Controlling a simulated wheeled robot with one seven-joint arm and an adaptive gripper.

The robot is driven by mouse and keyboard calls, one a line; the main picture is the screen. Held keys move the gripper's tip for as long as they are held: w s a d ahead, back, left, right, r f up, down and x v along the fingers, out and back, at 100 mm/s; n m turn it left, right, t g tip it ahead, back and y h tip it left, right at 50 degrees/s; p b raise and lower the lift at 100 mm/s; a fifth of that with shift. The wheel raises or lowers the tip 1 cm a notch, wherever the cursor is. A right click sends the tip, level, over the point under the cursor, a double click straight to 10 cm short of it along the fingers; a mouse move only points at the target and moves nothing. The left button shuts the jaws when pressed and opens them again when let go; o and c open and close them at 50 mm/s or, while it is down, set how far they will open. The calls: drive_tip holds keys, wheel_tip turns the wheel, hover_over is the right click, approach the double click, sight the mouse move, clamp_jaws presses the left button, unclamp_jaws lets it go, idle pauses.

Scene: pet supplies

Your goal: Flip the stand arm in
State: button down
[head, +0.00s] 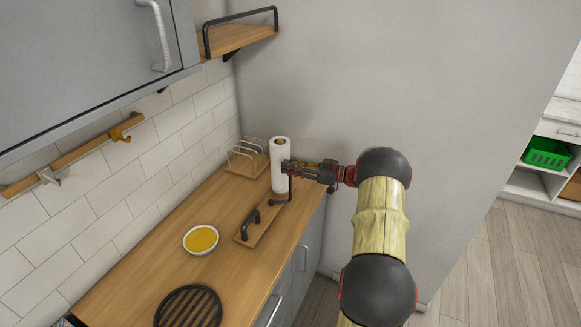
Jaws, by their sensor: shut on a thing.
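A white paper roll (279,152) stands upright on the wooden counter near the back wall. The stand arm (290,190) is a thin dark rod that shows upright just below my gripper, at the roll's front right side. My gripper (288,167) reaches in from the right and is shut on the stand arm, close beside the roll. The fingers hide the rod's upper part. The stand's base is mostly hidden, and I cannot tell how the rod joins it.
A wooden board with a black handle (250,224) lies in front of the roll. A wire rack (247,160) stands left of the roll. A bowl with yellow contents (201,240) and a black round grate (188,308) are nearer. A grey wall (330,100) rises behind.

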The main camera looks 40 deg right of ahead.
drive_tip(key=c, duration=1.8)
unclamp_jaws()
drive_tip(key=shift+o, duration=0.6)
drive_tip(key=v, duration=1.2)
